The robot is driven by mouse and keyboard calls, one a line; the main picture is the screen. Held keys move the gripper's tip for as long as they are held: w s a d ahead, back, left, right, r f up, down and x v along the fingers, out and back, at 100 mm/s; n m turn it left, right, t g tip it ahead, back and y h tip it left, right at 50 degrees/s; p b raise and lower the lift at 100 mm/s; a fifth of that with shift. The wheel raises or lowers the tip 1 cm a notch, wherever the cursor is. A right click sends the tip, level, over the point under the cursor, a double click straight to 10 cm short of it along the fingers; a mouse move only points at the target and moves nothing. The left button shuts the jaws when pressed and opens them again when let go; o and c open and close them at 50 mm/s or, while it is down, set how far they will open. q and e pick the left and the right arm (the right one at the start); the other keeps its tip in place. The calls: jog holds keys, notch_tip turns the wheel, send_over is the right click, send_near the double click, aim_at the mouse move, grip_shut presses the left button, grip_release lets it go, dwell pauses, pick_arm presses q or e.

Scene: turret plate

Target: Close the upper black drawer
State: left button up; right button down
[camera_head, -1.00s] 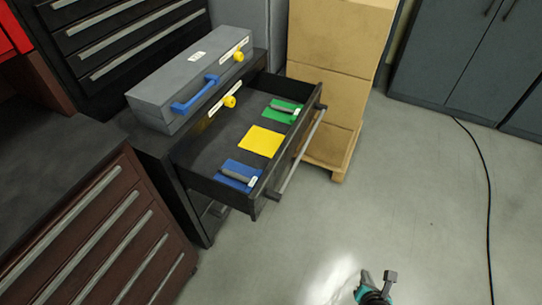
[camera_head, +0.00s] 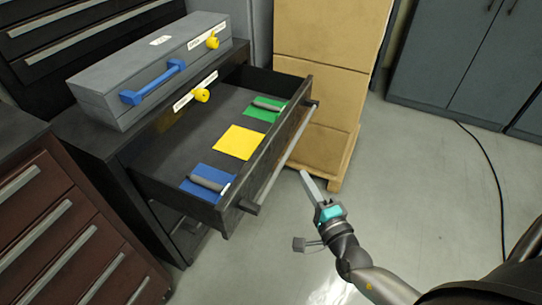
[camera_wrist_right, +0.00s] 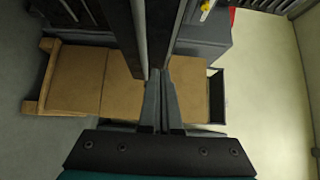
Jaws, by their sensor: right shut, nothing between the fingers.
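The upper black drawer (camera_head: 168,190) stands pulled out of its black cabinet (camera_head: 98,140). It holds a blue mat (camera_head: 203,178), a yellow mat (camera_head: 240,142) and a green mat (camera_head: 266,109); grey cylinder-like items lie on the blue and green ones. A long grey handle bar (camera_head: 282,160) runs along its front. My right gripper (camera_head: 306,175) is shut and empty, just in front of the drawer's front and handle bar. The right wrist view shows its closed fingers (camera_wrist_right: 160,80) near the dark bar; contact cannot be told. My left gripper is not in view.
A grey case (camera_head: 150,70) with a blue handle sits on the cabinet top. Stacked cardboard boxes (camera_head: 325,70) on a pallet stand behind the drawer's far end. A brown drawer unit (camera_head: 60,230) is at left. The floor at right is clear except for a black cable (camera_head: 490,165).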

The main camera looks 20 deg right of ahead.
jog(key=b, duration=0.2)
send_near(273, 143)
jog(key=w+d, duration=0.3)
jog(key=shift+w+a+f, duration=0.2)
jog(key=shift+w+a, duration=0.7)
jog(key=shift+w, duration=0.2)
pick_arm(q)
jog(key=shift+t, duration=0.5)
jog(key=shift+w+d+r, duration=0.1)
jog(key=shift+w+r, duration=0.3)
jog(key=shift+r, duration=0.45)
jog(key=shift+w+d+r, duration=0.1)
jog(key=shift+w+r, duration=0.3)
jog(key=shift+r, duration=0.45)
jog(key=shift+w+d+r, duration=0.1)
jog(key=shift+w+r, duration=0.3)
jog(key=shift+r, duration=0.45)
pick_arm(e)
jog(key=shift+w+a, duration=0.3)
jog(key=shift+w, duration=0.1)
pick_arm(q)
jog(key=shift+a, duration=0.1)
